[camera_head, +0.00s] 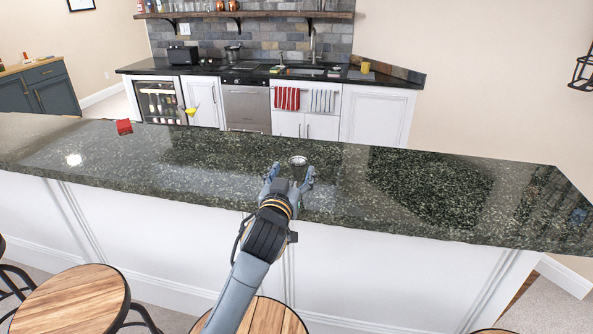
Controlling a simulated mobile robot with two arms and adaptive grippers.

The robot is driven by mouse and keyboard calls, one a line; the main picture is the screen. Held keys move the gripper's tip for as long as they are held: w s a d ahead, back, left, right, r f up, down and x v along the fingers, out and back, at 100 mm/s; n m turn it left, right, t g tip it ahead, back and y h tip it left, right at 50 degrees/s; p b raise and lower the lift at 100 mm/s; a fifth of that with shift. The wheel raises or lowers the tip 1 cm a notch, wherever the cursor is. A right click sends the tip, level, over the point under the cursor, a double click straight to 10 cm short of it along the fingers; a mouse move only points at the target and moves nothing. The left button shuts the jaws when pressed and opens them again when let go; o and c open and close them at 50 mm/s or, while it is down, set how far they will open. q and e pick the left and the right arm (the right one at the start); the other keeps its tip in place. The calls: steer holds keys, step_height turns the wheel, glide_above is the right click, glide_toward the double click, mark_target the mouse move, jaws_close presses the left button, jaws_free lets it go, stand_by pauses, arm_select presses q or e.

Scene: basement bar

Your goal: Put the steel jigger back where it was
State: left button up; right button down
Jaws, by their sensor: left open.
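The steel jigger (298,161) stands upright on the dark speckled granite bar top (215,160), near the middle of its length. Its round rim shows, and its lower part is partly hidden by my gripper. My left gripper (291,172) is open at the front side of the jigger, with one finger to its left and one to its right. I cannot tell whether the fingers touch it. My right gripper is not in view.
Round wooden stools (75,300) stand in front of the bar. The bar top right of the jigger is clear. A back counter (230,70) with a sink lies beyond.

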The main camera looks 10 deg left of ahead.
mark_target(296, 166)
arm_select(q)
steer(key=w+p, duration=0.2)
steer(key=w, duration=0.3)
steer(key=shift+d+f, duration=0.1)
steer(key=shift+d, duration=0.05)
steer(key=shift+w+f, duration=0.1)
steer(key=shift+w, duration=0.35)
steer(key=c, duration=1.3)
